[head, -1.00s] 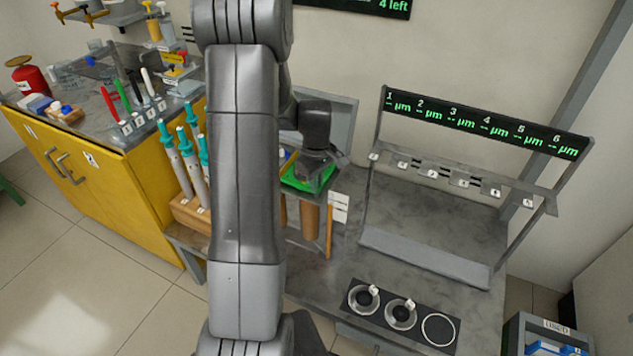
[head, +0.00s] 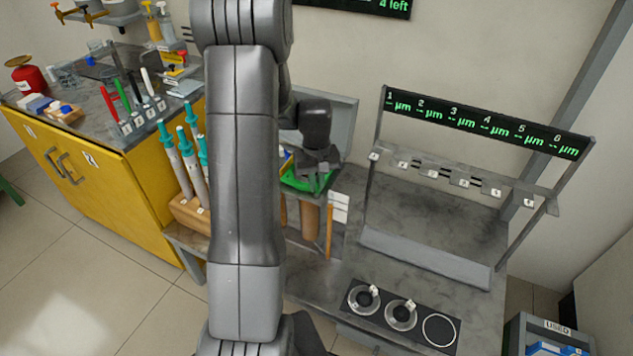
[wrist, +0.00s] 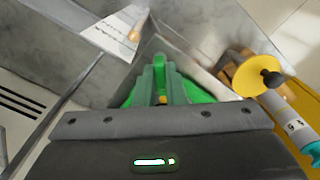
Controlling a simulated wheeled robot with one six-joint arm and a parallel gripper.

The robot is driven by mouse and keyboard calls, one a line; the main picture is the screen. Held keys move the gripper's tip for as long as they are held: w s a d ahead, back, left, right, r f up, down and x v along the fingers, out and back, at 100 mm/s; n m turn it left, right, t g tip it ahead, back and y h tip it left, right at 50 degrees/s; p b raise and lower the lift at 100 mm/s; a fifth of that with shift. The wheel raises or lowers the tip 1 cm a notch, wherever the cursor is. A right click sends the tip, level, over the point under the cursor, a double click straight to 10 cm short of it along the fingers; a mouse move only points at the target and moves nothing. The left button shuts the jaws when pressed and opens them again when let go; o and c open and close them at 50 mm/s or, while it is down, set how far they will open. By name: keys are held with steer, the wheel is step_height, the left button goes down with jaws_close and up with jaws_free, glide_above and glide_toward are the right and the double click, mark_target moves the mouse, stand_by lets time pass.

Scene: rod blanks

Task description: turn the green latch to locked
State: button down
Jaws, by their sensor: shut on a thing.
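The green latch (wrist: 192,92) shows in the wrist view just beyond my gripper (wrist: 160,95), whose fingers are closed on it. In the head view my gripper (head: 318,170) reaches down onto the green latch (head: 296,183), which sits on top of a stand behind my arm. The wrist hides much of the latch, so I cannot tell whether it is at locked.
A display rack (head: 485,124) with numbered hooks stands to the right. A dark tray (head: 437,345) with round holders lies at the front. Teal-topped tools (head: 188,160) stand in a wooden block (head: 188,214) left of my arm. A white card (wrist: 115,30) shows in the wrist view.

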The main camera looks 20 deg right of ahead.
stand_by(0.5)
steer(key=c, duration=1.5)
jaws_free()
steer(key=shift+r, duration=0.1)
step_height(320, 180, up, 14)
steer(key=shift+p, duration=0.45)
steer(key=shift+f, duration=0.2)
step_height(320, 180, down, 14)
steer(key=shift+r+b, duration=0.1)
steer(key=shift+b, duration=0.4)
steer(key=shift+r, duration=0.1)
